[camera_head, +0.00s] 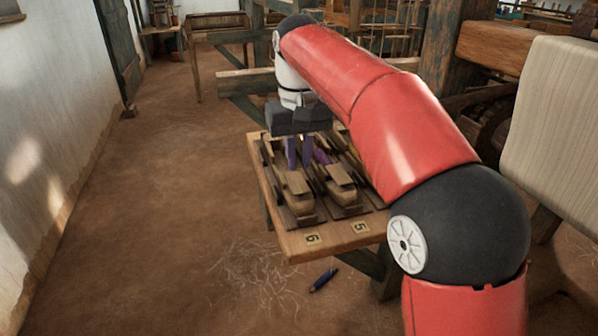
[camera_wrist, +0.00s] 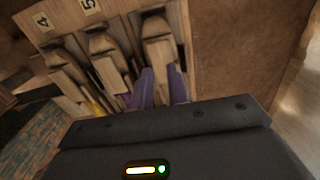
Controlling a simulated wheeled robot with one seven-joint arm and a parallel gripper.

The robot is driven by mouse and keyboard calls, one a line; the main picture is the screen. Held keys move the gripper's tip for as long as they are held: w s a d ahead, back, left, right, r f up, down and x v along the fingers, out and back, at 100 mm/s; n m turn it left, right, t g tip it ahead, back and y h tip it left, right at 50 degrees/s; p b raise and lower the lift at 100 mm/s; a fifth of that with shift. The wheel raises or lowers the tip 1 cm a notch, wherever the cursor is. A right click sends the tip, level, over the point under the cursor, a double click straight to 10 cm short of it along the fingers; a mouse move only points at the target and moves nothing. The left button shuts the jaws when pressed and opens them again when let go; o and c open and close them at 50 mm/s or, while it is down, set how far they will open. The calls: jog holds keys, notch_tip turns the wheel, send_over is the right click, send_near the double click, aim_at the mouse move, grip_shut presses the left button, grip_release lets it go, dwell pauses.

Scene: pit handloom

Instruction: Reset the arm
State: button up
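My gripper (camera_head: 299,152) hangs over the wooden rack (camera_head: 290,246), pointing down. I cannot tell whether the fingertips touch the left piece. A purple item (camera_head: 322,156) lies in the right slot. My red arm reaches across and hides part of the rack.
Number plates 6 (camera_head: 313,239) and 5 (camera_head: 360,227) mark the rack's front. A dark blue spool-like item (camera_head: 324,280) lies on the floor near loose threads. A wooden post and a cloth roll (camera_head: 555,125) stand on the right. The floor on the left is clear.

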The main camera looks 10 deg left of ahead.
jog(key=shift+r, duration=0.9)
